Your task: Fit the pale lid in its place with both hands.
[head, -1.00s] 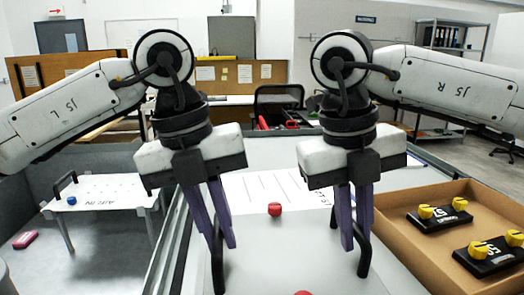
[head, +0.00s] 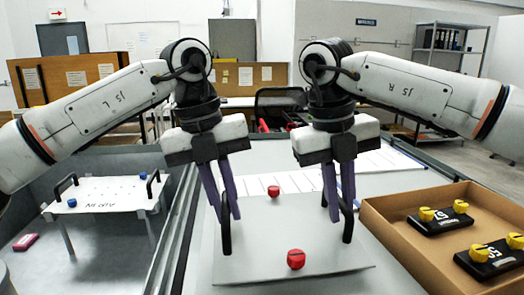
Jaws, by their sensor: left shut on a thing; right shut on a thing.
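The pale lid (head: 262,232) is a flat light-grey plate with a black handle near each side and two red knobs, one near (head: 296,259) and one farther back (head: 273,191). My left gripper (head: 228,212) is shut on its left black handle (head: 226,238). My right gripper (head: 338,206) is shut on its right black handle (head: 348,221). The lid's near edge shows over the worktop. I cannot tell how high the lid is above the surface. The fingers hide parts of both handles.
An open cardboard box (head: 400,248) with black blocks bearing yellow knobs (head: 438,217) stands close on the right. On the left, a white plate (head: 100,196) on legs with black handles and blue knobs stands in a grey bay. A red item (head: 26,242) lies there.

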